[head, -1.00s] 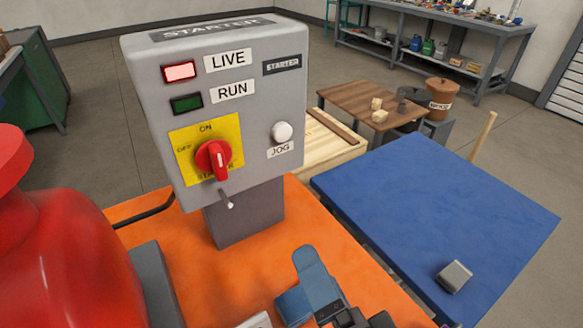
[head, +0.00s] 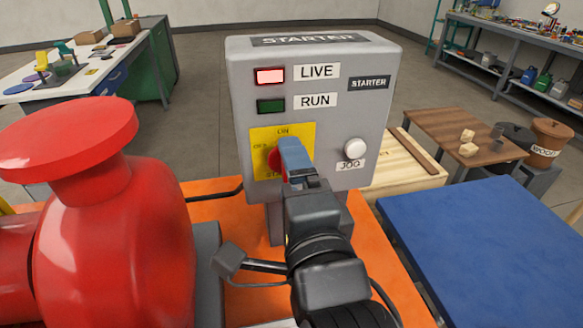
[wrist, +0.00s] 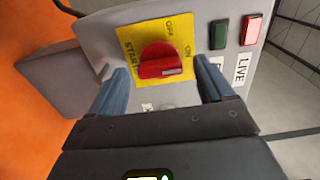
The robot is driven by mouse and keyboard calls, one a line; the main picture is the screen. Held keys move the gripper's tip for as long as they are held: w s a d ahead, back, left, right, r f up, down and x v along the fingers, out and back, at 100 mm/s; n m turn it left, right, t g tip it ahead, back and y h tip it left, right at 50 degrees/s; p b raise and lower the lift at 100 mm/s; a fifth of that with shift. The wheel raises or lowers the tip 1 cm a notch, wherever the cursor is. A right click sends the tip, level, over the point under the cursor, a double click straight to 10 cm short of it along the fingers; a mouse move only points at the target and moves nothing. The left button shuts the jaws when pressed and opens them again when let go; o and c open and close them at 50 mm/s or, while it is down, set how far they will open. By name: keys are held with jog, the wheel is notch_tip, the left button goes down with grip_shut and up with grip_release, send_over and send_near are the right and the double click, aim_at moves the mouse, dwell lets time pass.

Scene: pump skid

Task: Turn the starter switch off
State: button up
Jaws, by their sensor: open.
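The starter switch, a red rotary knob on a yellow plate (head: 300,133), is on the front of the grey starter box (head: 376,118). In the head view my gripper (head: 289,150) covers most of the knob (head: 273,159). In the wrist view the knob (wrist: 160,62) lies between the two blue fingers of my open gripper (wrist: 161,70), with a gap visible on each side. The knob's handle lies along the ON–START line, its pale mark towards ON. OFF is printed at the top of the plate in that view.
The LIVE lamp (head: 270,76) is lit red; the RUN lamp (head: 271,106) is dark green. A white JOG button (head: 355,149) is right of the switch. A large red pump (head: 110,230) stands at left. A blue tabletop (head: 490,240) is at right.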

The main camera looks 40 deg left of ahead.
jog(key=shift+w+a, duration=0.4)
jog(key=shift+a, duration=0.05)
jog(key=c, duration=1)
